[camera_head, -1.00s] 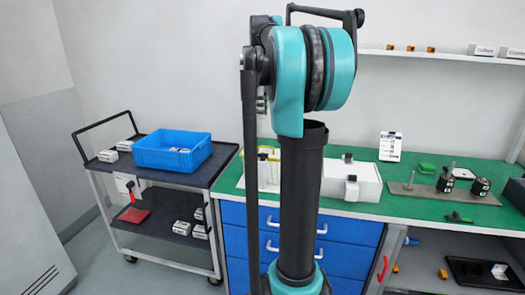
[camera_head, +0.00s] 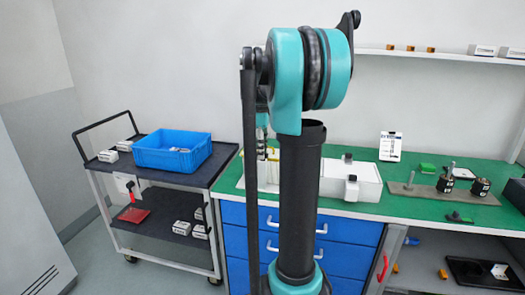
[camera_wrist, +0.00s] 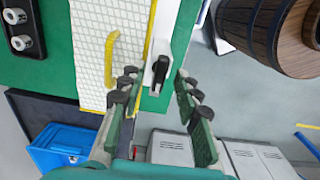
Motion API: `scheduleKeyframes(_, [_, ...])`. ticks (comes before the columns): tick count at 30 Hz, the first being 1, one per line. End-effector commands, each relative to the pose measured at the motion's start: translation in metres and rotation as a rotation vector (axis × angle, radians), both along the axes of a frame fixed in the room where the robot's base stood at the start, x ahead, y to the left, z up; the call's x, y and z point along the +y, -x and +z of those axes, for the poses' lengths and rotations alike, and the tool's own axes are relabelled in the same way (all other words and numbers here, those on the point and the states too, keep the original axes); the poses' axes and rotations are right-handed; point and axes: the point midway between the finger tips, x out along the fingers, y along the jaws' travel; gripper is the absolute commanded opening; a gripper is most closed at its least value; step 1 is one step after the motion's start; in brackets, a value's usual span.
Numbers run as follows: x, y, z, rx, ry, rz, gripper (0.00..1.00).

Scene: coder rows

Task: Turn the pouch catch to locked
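The pouch (camera_wrist: 93,45) is a white gridded panel with a yellow edge and a yellow loop handle, seen in the wrist view. Beside it, a black catch lever (camera_wrist: 160,72) sits on a white plate (camera_wrist: 152,98). My gripper (camera_wrist: 157,95) is open and empty, with one finger on each side of the lever in the picture. I cannot tell whether either finger touches it. In the head view the pale yellow-edged pouch (camera_head: 269,172) stands at the bench's left end, partly hidden by my arm. My gripper (camera_head: 262,150) is above it there, and the catch is hidden.
A white box (camera_head: 350,181) stands right of my arm on the green bench top (camera_head: 420,205). A trolley with a blue crate (camera_head: 172,151) is at the left. In the wrist view a wooden barrel (camera_wrist: 265,35) and several grey boxes (camera_wrist: 245,160) lie beyond the fingers.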

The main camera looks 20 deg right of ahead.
Motion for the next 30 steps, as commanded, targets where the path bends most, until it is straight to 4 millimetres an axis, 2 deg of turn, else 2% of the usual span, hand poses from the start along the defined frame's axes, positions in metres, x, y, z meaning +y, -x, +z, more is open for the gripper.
scheduleKeyframes(8, [0.0000, 0.0000, -0.0013, 0.000, 0.000, 0.000, 0.33])
scheduleKeyframes(16, [0.0000, 0.0000, -0.0011, 0.000, 0.000, 0.000, 0.00])
scheduleKeyframes(30, [0.0000, 0.0000, -0.0009, 0.000, 0.000, -0.049, 0.00])
